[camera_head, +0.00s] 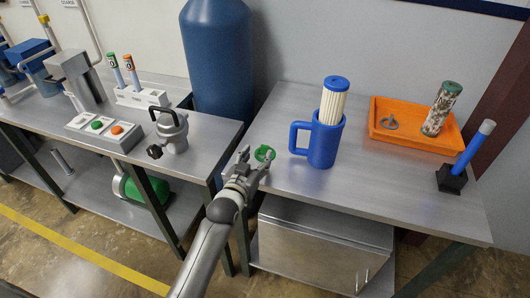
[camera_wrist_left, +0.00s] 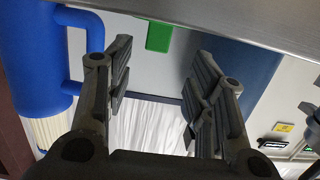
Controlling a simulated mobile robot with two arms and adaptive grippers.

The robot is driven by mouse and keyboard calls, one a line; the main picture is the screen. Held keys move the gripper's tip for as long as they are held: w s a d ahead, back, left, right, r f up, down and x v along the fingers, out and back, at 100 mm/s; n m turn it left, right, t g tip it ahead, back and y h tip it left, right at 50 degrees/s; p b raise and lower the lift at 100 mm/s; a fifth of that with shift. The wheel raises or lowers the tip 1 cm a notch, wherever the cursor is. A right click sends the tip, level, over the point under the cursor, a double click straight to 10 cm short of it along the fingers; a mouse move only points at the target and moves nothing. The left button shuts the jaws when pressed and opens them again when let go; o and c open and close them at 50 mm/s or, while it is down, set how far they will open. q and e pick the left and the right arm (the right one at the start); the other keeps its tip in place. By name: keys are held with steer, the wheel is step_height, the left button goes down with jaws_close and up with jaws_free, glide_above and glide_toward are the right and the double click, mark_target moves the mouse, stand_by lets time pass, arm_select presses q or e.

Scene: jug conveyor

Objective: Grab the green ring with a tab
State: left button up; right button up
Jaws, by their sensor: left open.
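The green ring with a tab (camera_head: 263,150) lies on the right metal table, near its left edge. In the left wrist view a green part of it (camera_wrist_left: 160,32) shows beyond the fingers, near the top. My left gripper (camera_head: 256,158) is open, with its fingers just in front of the ring and reaching toward it. In the left wrist view the open fingers (camera_wrist_left: 160,85) have nothing between them. I cannot tell whether a finger touches the ring. My right gripper is not in view.
A blue jug (camera_head: 325,145) with a white pleated filter (camera_head: 332,105) stands right of the ring. An orange tray (camera_head: 385,138) holds a dirty filter (camera_head: 441,108) and a grey ring (camera_head: 389,122).

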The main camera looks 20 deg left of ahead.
mark_target(265, 146)
arm_select(q)
steer(key=shift+w+d+r, duration=0.1)
steer(key=shift+w, duration=0.35)
steer(key=shift+w+d+f+p, duration=0.1)
steer(key=shift+w+f+p, duration=0.1)
steer(key=shift+w, duration=0.8)
steer(key=shift+w+d+f+p, duration=0.1)
steer(key=shift+w+f+p, duration=0.1)
steer(key=shift+w, duration=0.8)
steer(key=c, duration=1)
steer(key=shift+r, duration=0.1)
steer(key=shift+c, duration=0.2)
